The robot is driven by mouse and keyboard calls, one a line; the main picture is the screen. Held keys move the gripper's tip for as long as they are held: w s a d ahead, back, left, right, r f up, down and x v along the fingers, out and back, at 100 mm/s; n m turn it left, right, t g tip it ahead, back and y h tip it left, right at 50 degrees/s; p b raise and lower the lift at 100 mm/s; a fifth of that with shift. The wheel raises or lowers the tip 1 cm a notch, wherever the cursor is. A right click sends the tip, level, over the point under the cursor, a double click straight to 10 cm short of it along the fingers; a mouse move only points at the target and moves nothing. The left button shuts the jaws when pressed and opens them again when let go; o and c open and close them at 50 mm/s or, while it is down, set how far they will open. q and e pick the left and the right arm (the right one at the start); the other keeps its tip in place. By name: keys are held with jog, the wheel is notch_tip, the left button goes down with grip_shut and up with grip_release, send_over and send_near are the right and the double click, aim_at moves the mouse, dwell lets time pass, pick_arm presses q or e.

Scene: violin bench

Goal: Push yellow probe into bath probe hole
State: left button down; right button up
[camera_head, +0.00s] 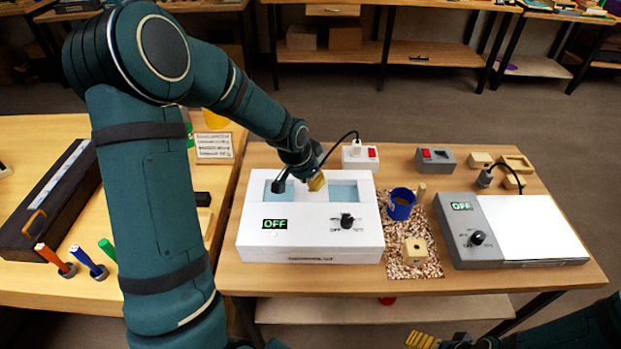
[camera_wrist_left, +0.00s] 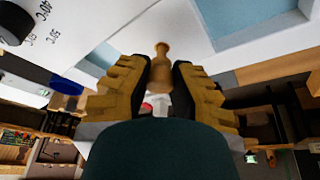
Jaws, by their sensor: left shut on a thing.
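The white bath (camera_head: 310,238) stands on the bench with two blue water openings and a display reading OFF. My left gripper (camera_head: 316,182) is over the bath's top, between the two openings. In the left wrist view its yellow fingers (camera_wrist_left: 158,88) are shut on a tan, knobbed peg (camera_wrist_left: 161,66), which seems to be the yellow probe. The peg's end points at the white bath top (camera_wrist_left: 150,35); I cannot tell whether it touches. The probe hole cannot be made out. My right gripper (camera_head: 437,340) is partly in view at the bottom edge, away from the bath.
A blue cup (camera_head: 401,204) and a wooden block (camera_head: 415,251) stand on a speckled mat (camera_head: 398,268) right of the bath. A grey device with a white plate (camera_head: 530,228) is farther right. A white socket box (camera_head: 361,157) with a black cable is behind the bath.

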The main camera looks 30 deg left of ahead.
pick_arm(q)
jog(key=shift+f+b, duration=0.8)
jog(key=shift+f, duration=0.2)
jog(key=c, duration=0.9)
grip_release()
jog(key=v, duration=1.2)
